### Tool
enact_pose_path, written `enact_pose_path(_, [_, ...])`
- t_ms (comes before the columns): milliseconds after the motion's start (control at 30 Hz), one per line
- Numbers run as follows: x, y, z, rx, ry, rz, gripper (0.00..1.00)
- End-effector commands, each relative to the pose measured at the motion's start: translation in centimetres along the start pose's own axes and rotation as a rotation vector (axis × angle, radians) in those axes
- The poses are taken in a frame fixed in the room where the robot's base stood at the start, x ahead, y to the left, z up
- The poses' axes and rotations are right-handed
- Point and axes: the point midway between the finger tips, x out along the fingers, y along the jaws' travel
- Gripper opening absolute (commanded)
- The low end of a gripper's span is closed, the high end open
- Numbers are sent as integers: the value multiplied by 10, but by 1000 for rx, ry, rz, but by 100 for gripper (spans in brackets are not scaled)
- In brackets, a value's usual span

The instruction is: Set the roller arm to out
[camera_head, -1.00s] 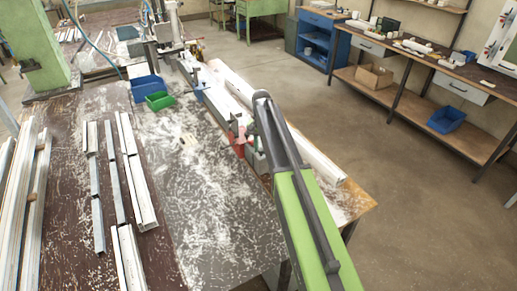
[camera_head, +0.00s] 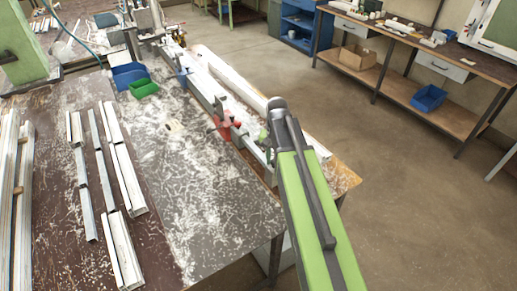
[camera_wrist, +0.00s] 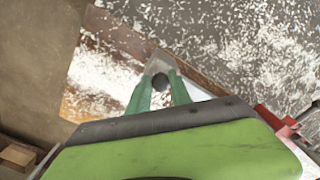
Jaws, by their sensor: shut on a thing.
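In the wrist view my gripper (camera_wrist: 160,88) has its two green fingers on either side of a dark round end and a light grey piece (camera_wrist: 157,65), which I take to be the roller arm. The fingers are shut on it. In the head view my gripper (camera_head: 266,140) is at the right side of the long profile bench, just right of the red clamp (camera_head: 222,126). My own arm hides most of the roller arm there. The red clamp also shows at the right of the wrist view (camera_wrist: 277,120).
A long white profile (camera_head: 228,78) lies along the bench's right side. The worktable (camera_head: 205,225) is strewn with white chips. A blue bin (camera_head: 128,76), a green bin (camera_head: 143,88) and several metal profiles (camera_head: 130,180) are to the left. Open floor lies right of the bench.

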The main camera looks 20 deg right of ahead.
Motion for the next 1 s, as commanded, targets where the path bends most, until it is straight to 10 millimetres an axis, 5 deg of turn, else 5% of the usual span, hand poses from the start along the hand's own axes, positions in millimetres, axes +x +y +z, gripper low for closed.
enact_pose_path(300, [0, 38, 37, 0, 5, 8, 0])
enact_pose_path(800, [0, 43, 41, -3, 8, 9, 0])
enact_pose_path(833, [0, 43, 41, -3, 8, 9, 26])
enact_pose_path(1000, [0, 42, 42, -4, 7, 6, 47])
